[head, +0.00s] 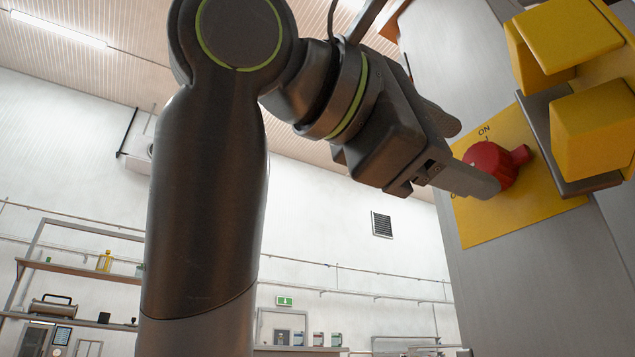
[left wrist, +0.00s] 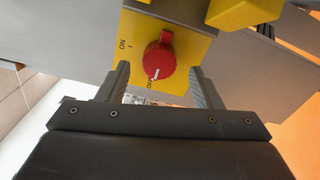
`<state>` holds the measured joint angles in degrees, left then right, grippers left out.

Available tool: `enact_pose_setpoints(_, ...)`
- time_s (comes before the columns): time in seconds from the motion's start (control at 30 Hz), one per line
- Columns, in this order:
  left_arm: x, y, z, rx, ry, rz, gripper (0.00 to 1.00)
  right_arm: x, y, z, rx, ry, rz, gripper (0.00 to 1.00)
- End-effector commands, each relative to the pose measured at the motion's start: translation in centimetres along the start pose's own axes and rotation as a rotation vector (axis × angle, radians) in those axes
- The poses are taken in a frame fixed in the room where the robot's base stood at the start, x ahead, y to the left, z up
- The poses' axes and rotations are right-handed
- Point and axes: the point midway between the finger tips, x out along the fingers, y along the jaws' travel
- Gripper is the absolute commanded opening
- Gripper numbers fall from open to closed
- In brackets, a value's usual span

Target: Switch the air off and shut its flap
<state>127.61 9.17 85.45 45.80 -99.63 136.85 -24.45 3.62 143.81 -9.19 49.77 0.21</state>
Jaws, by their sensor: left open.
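The red knob (head: 489,166) sits on a yellow plate (head: 485,228) on a grey upright face. ON is printed above it; the other label is mostly hidden. In the left wrist view the knob (left wrist: 160,56) has a white mark pointing down towards that second label, away from ON. My left gripper (head: 475,155) is open, its fingers on either side of the knob; I cannot tell whether they touch it. Yellow blocks (head: 592,128) and a grey plate (head: 553,122) stand out beside the knob, likely the raised flap. My right gripper is out of view.
The grey housing (head: 455,60) fills the right side. My left arm crosses the head view. Shelves (head: 85,272) and a white wall (head: 330,215) stand far behind. The room left of the housing looks clear.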

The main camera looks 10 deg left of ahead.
Motion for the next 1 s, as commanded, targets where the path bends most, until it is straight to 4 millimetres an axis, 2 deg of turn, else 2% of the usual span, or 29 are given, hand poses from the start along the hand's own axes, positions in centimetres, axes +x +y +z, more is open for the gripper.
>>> enact_pose_setpoints(0.03,-1.4,0.2,0.0,0.002,0.000,0.008,0.59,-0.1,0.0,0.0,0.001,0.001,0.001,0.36)
enact_pose_setpoints(0.3,-8.1,0.1,0.0,0.002,0.002,0.007,0.59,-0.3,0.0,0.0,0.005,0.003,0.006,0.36)
enact_pose_setpoints(0.5,-11.9,0.0,0.0,0.000,0.002,0.004,0.59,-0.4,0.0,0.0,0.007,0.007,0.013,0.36)
enact_pose_setpoints(0.7,-13.6,0.0,-0.1,-0.002,0.002,0.001,0.59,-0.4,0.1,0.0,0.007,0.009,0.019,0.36)
enact_pose_setpoints(1.0,-13.8,0.0,0.0,-0.001,0.000,-0.001,0.59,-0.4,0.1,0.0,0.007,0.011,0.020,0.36)
